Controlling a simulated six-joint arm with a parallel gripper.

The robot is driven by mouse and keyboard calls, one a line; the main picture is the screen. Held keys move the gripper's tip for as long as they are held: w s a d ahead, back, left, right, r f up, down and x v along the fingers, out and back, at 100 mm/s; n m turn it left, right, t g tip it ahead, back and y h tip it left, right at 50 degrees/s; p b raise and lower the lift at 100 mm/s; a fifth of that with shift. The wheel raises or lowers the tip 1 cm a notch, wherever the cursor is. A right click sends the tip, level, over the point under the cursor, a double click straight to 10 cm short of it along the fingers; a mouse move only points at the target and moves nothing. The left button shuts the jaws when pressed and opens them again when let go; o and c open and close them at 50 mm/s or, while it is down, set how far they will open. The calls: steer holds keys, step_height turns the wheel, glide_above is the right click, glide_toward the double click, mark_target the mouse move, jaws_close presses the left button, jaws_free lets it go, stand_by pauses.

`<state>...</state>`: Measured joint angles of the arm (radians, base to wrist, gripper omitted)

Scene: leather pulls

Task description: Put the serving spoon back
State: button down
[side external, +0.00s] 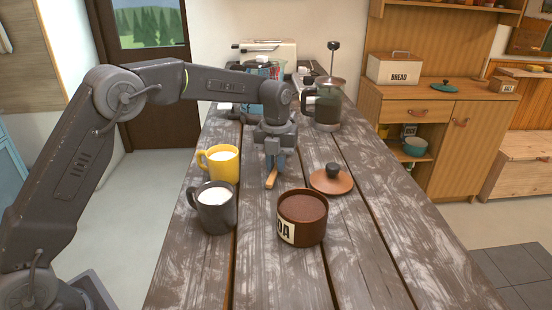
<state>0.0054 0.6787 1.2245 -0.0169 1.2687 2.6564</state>
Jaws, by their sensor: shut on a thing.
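My gripper (275,160) points down over the middle of the wooden table. It is shut on a small tan wooden piece, which looks like part of the serving spoon (271,180). The spoon's lower end sticks out below the fingers, and the rest is hidden by the gripper. I cannot tell whether its tip touches the table.
A yellow mug (222,165) and a dark grey mug (215,210), both with white contents, stand left of the gripper. A French press (325,103) and a toaster (262,52) stand behind. The plank table (370,270) is clear at front right.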

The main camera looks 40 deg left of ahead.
steer(key=c, duration=1)
jaws_free()
steer(key=shift+r, duration=0.1)
step_height(320, 180, up, 13)
steer(key=s+r+n+t, duration=0.2)
steer(key=s+r+n, duration=0.3)
steer(key=s+n, duration=0.25)
steer(key=s+f+n+t, duration=0.1)
steer(key=s+f+n, duration=0.2)
steer(key=s+n, duration=0.4)
steer(key=s+f+n+t, duration=0.1)
steer(key=s+f+n, duration=0.2)
steer(key=s+n, duration=0.5)
steer(key=s+f+n+t, duration=0.2)
steer(key=s+f+n, duration=0.1)
steer(key=s+n, duration=0.5)
steer(key=shift+s+a+f, duration=0.1)
steer(key=shift+s+a, duration=0.15)
steer(key=shift+s, duration=0.8)
